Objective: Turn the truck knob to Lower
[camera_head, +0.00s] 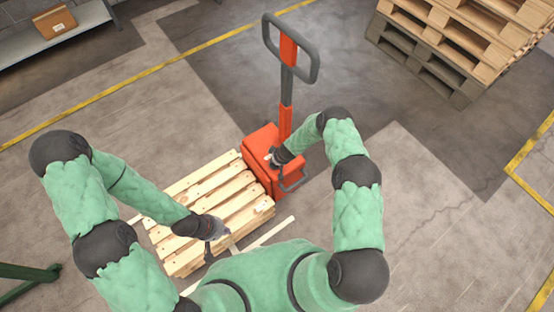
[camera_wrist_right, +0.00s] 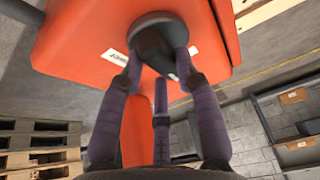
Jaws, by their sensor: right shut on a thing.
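The orange pallet truck (camera_head: 260,150) stands at the end of a wooden pallet, its tall handle upright. In the right wrist view the dark round knob (camera_wrist_right: 160,38) is on the truck's orange housing (camera_wrist_right: 80,40). My right gripper (camera_head: 274,157) is at the housing; its purple fingers (camera_wrist_right: 160,75) are closed around the knob. A white label (camera_wrist_right: 117,57) is beside the knob, and another is partly hidden behind a finger; I cannot read the lettering surely or tell the knob's setting. My left gripper (camera_head: 215,245) hangs empty over the pallet, its fingertips apart.
The low wooden pallet (camera_head: 215,195) lies beside the truck, under my left arm. Stacked pallets (camera_head: 455,45) stand at the back right. A shelf (camera_head: 70,40) with a cardboard box (camera_head: 55,21) is at the back left. Floor to the right is clear.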

